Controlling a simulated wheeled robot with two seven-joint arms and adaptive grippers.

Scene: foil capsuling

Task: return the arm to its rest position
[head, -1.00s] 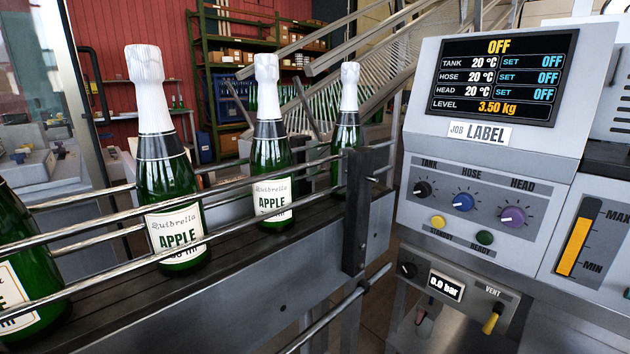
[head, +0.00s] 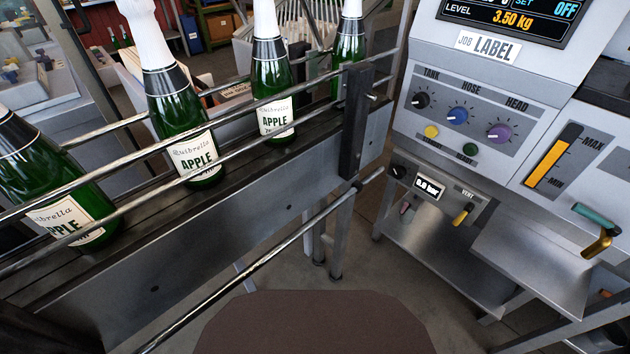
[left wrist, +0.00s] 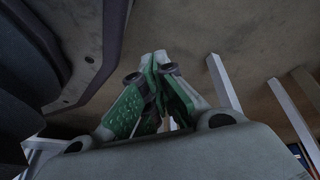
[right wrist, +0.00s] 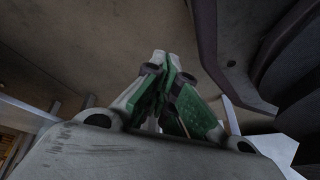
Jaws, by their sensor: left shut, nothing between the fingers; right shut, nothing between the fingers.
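My left gripper (left wrist: 155,85) is shut and empty in the left wrist view, its green-padded fingertips together. My right gripper (right wrist: 163,90) is likewise shut and empty in the right wrist view. Neither gripper nor arm shows in the head view. Both wrist views show mostly a brown floor and dark shapes close beside the fingers.
Green bottles (head: 180,115) with APPLE labels stand on a conveyor (head: 200,245) behind metal guard rails at the left. A grey control panel (head: 470,125) with knobs stands at the right, above a metal shelf. Floor (head: 330,275) shows between them.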

